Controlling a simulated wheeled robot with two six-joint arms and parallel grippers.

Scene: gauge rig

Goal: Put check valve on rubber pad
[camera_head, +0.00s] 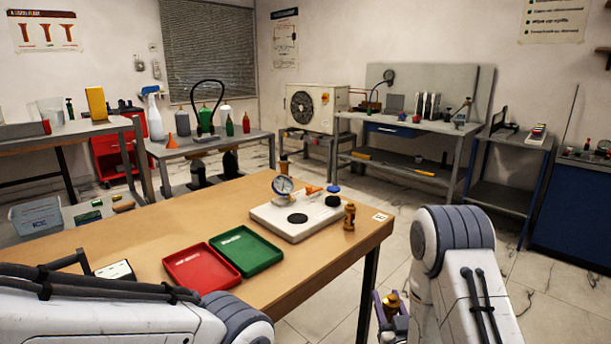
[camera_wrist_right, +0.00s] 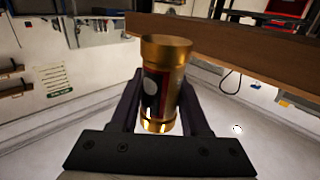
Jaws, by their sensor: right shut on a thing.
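My right gripper (camera_head: 390,308) is below and to the right of the table's edge, and its dark fingers are shut on a brass cylinder with a black, red and white label, which looks like the check valve (camera_wrist_right: 166,85). Its brass top also shows in the head view (camera_head: 391,300). A flat black disc, which looks like the rubber pad (camera_head: 297,218), lies bare on the white board (camera_head: 270,214) on the table, well apart from the gripper. My left arm crosses the lower left, but its gripper is not seen.
The wooden table (camera_head: 150,228) holds a red tray (camera_head: 200,268), a green tray (camera_head: 246,250), a gauge (camera_head: 282,186) and another brass fitting (camera_head: 349,215) at the board's right corner. A black knob-like part (camera_head: 333,201) stands on the board. The table edge (camera_wrist_right: 225,38) crosses the wrist view.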

